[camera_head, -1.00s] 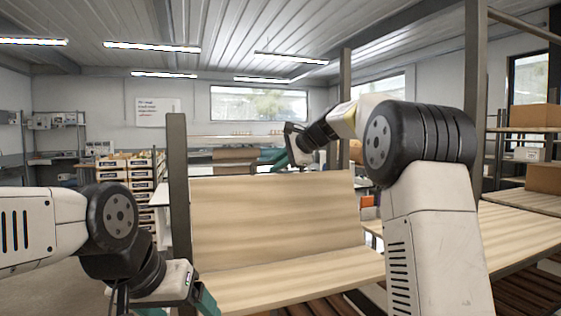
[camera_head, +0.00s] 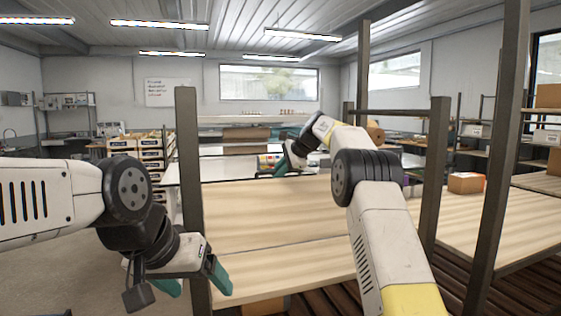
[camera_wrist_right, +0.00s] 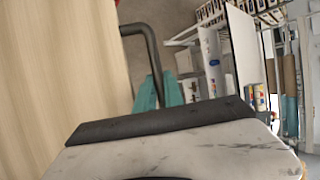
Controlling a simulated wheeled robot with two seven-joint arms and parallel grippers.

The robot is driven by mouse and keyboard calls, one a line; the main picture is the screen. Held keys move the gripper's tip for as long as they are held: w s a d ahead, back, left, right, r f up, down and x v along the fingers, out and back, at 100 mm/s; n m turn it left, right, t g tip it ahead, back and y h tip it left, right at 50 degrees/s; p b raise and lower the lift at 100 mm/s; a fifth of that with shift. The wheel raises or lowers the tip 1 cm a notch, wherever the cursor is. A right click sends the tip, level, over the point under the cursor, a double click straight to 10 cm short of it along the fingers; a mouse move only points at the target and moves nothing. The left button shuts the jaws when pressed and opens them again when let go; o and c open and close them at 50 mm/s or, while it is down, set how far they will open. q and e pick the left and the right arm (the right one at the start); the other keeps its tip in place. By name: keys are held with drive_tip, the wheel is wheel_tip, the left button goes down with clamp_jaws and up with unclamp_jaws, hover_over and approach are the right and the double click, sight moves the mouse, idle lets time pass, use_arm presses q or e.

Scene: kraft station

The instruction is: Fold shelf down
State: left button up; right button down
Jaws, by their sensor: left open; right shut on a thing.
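The shelf is a light wood panel (camera_head: 265,215) between dark metal posts. In the head view it leans back, with a seam between it and the flat wood surface (camera_head: 275,272) in front. My right gripper (camera_head: 277,170) is at the panel's far edge. In the right wrist view its teal fingers (camera_wrist_right: 158,93) are closed around the end of a dark bent bar (camera_wrist_right: 143,32) beside the wood panel (camera_wrist_right: 60,80). My left gripper (camera_head: 193,284) is open and empty near the left post, in front of the panel. The right fingertips are mostly hidden in the head view.
Dark posts stand at left (camera_head: 187,150) and right (camera_head: 437,170) of the shelf. Another wood shelf (camera_head: 480,222) at right holds a cardboard box (camera_head: 466,183). A white table (camera_head: 220,168) stands behind. Stacked boxes (camera_head: 150,155) are at the back left.

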drive_tip(key=w+a+f+g, duration=0.1)
drive_tip(key=w+f, duration=0.2)
drive_tip(key=f, duration=1.2)
drive_tip(key=shift+w+f, duration=0.15)
drive_tip(key=shift+w, duration=0.05)
drive_tip(key=shift+a+f+g+h, duration=0.1)
drive_tip(key=shift+f+g+h, duration=0.05)
drive_tip(key=shift+g+h, duration=0.15)
drive_tip(key=c, duration=1.7)
unclamp_jaws()
drive_tip(key=shift+f, duration=0.1)
drive_tip(key=shift+c, duration=0.2)
drive_tip(key=v, duration=0.8)
drive_tip(key=shift+r, duration=0.3)
drive_tip(key=shift+s, duration=0.1)
